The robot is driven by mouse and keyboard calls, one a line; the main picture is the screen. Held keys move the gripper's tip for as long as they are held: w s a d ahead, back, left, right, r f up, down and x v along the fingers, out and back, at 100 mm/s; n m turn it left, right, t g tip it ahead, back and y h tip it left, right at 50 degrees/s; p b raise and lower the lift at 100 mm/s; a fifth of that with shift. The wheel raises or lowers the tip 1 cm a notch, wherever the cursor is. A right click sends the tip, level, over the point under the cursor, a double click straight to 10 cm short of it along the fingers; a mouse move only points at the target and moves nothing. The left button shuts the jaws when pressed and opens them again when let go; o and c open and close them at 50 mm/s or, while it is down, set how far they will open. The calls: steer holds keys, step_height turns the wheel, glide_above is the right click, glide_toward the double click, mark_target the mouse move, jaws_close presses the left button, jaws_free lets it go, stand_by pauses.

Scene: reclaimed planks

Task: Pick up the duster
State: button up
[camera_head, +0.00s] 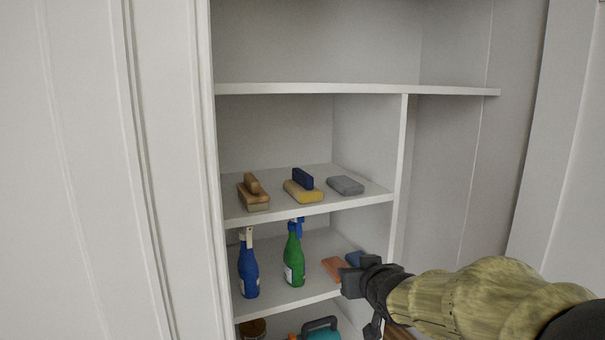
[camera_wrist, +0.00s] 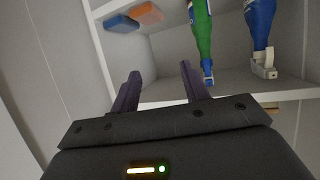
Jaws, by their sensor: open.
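No object is plainly marked as the duster, and I cannot tell which it is. Two block-shaped, handled items lie on the middle shelf: a tan brush-like block (camera_head: 253,195) at the left and a yellow block with a dark blue grip (camera_head: 303,190) beside it. My gripper (camera_head: 352,284) is at the lower right, in front of the shelf below, apart from both. In the wrist view my gripper (camera_wrist: 160,72) shows two dark fingers spread apart with nothing between them. That view is turned upside down.
A grey block (camera_head: 346,185) lies right of the yellow one. Below stand a blue bottle (camera_head: 248,268) and a green spray bottle (camera_head: 294,260), with an orange block (camera_head: 335,269) and a blue block (camera_head: 354,258) nearer my gripper. A teal item (camera_head: 323,334) is lowest. A divider (camera_head: 402,150) bounds the shelves' right side.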

mark_target(309, 191)
steer(key=w+a+r+n+t+y+p, duration=0.1)
steer(key=a+r+y, duration=0.1)
steer(key=r, duration=0.6)
steer(key=w+a+r+n+t+y, duration=0.1)
steer(key=w+a+r+t+y, duration=0.1)
steer(key=r, duration=0.6)
steer(key=shift+a+r+n+y+p, duration=0.2)
steer(key=shift+a+n+y+p, duration=0.25)
steer(key=shift+a, duration=0.25)
steer(key=shift+w, duration=0.1)
steer(key=p+x, duration=0.3)
steer(key=x, duration=0.8)
steer(key=shift+w+r, duration=0.1)
steer(key=shift+r, duration=0.15)
steer(key=shift+w+a+f, duration=0.1)
steer(key=shift+w+a, duration=0.1)
steer(key=shift+w, duration=0.25)
steer(key=shift+p, duration=0.35)
